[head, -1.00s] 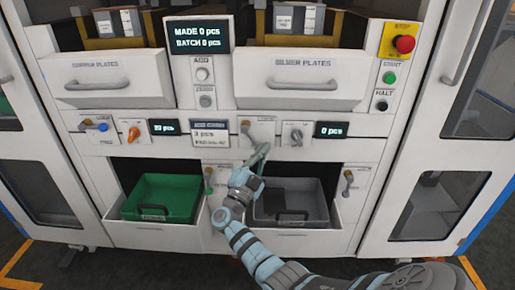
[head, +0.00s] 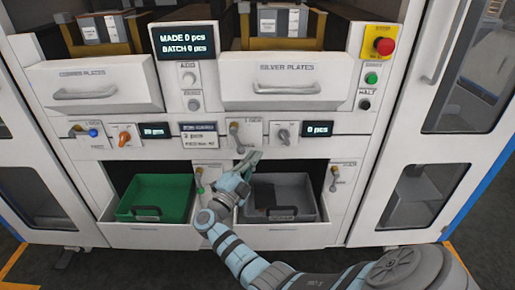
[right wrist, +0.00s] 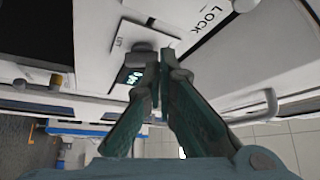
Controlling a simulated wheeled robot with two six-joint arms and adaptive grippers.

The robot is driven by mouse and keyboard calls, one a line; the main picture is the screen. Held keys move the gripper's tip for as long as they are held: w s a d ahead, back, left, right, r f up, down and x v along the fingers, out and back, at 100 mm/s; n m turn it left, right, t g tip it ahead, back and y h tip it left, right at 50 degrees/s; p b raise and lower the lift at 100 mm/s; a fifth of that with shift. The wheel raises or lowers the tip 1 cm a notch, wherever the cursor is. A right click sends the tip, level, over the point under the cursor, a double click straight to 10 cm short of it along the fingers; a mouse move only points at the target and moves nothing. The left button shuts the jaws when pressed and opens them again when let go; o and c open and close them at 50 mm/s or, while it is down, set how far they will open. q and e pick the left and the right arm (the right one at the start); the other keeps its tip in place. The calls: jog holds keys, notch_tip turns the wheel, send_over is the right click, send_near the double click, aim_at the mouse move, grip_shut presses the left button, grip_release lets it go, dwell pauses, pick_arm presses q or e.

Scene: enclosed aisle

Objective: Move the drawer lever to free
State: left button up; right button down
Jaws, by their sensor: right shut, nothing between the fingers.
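A brass-and-grey lever (head: 236,137) hangs on a white plate in the middle of the control strip, below the silver plates drawer. Its handle points down. My right gripper (head: 252,158) is shut and empty, with its tips just below and to the right of this lever; I cannot tell whether they touch it. In the right wrist view the closed fingertips (right wrist: 163,57) lie near the panel, with the printed word LOCK (right wrist: 208,20) to their upper right. A dark lever end (right wrist: 243,4) shows at the top edge there. My left gripper is out of view.
Similar levers stand beside the green tray (head: 199,180) and the grey tray (head: 334,178). A grey knob (head: 282,133) and a display (head: 317,129) are right of the middle lever. The open lower drawer with the grey tray (head: 312,212) lies under my right arm. A red button (head: 384,46) is upper right.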

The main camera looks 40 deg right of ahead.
jog(key=f+v, duration=0.1)
jog(key=v, duration=0.6)
jog(key=shift+s+d, duration=0.1)
